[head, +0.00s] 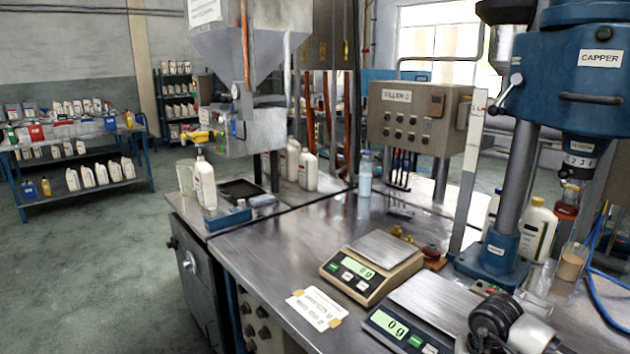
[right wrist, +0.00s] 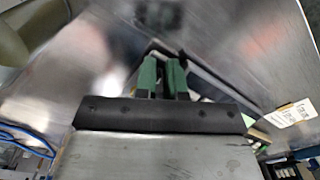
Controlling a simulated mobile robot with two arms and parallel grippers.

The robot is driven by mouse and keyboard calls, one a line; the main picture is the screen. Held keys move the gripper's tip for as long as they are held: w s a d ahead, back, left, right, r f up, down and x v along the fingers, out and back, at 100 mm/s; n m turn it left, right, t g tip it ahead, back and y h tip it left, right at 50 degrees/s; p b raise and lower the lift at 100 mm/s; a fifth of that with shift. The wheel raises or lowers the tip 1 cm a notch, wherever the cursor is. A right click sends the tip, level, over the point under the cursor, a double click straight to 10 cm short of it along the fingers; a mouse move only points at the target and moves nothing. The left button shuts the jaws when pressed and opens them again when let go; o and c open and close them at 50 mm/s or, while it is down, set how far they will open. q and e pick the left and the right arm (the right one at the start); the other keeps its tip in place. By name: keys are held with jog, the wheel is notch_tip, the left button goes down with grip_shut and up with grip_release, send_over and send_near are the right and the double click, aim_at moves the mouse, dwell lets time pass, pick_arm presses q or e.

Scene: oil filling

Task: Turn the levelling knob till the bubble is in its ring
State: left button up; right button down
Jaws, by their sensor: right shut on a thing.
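Two scales stand on the metal bench. The beige-framed scale (head: 372,274) reads 0 g, and the dark blue-framed scale (head: 405,325) in front of it also reads 0 g. I cannot make out a levelling knob, bubble or ring on either one. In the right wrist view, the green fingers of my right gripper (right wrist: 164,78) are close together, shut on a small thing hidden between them. A dark-edged body (right wrist: 203,80) lies right beside the fingertips; I cannot tell for sure which scale it is. My left gripper is not in view.
A taped paper card (head: 318,310) lies left of the scales; it also shows in the right wrist view (right wrist: 291,112). The blue capper (head: 497,245) stands behind and right, near bottles and a cup (head: 571,262). The bench (head: 270,250) is clear at left.

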jog(key=shift+s+a+f, duration=0.4)
jog(key=shift+s+f, duration=0.05)
jog(key=shift+f, duration=0.25)
notch_tip(320, 180, up, 6)
jog(key=p, duration=0.2)
jog(key=shift+w+d+r+p, duration=0.15)
jog(key=shift+w+r+p, duration=0.05)
jog(key=shift+p, duration=0.2)
